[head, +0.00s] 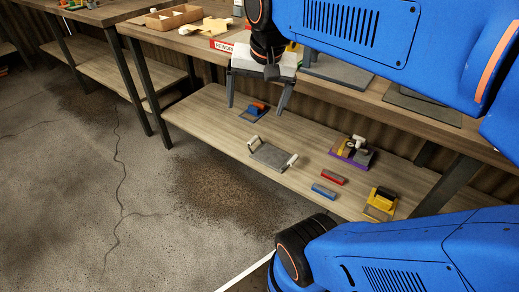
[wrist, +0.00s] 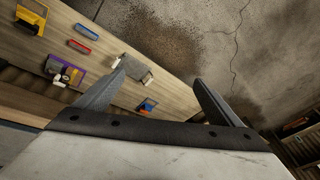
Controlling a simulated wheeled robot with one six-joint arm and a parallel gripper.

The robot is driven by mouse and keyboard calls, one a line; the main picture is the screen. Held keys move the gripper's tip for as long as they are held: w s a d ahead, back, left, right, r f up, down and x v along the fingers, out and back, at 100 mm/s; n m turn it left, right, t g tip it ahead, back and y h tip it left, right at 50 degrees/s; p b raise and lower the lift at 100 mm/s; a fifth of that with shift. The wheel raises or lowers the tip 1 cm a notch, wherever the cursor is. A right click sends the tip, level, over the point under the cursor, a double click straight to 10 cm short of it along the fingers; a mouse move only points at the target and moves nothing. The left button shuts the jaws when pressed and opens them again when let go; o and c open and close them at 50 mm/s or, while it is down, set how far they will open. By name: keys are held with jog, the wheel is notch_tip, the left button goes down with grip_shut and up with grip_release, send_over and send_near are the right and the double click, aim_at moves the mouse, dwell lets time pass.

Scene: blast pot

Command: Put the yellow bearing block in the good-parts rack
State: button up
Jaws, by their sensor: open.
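A yellow block with dark parts (head: 383,193), which looks like the yellow bearing block, sits at the right end of the lower wooden shelf (head: 215,122). It also shows at the top left of the wrist view (wrist: 31,15). My gripper (head: 257,108) is open and empty, pointing down above the left part of that shelf, well left of the yellow block. In the wrist view the two dark fingers (wrist: 158,78) are spread wide with nothing between them. I cannot pick out a good-parts rack for certain in either view.
The shelf also holds a blue-and-orange piece (head: 257,107), a grey plate with white ends (head: 270,156), a purple-based piece (head: 351,152), a red block (head: 326,175) and a blue block (head: 324,191). The worktop above carries a red-labelled sign (head: 222,46) and a cardboard tray (head: 172,22). Floor in front is clear.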

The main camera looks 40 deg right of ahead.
jog(key=s+a+f+n+t, duration=0.1)
jog(key=s+a+f+n, duration=0.3)
jog(key=s+f+n, duration=0.3)
notch_tip(320, 180, down, 3)
jog(key=shift+r+n+y, duration=0.15)
jog(key=shift+n+y, duration=0.15)
jog(key=shift+n, duration=0.1)
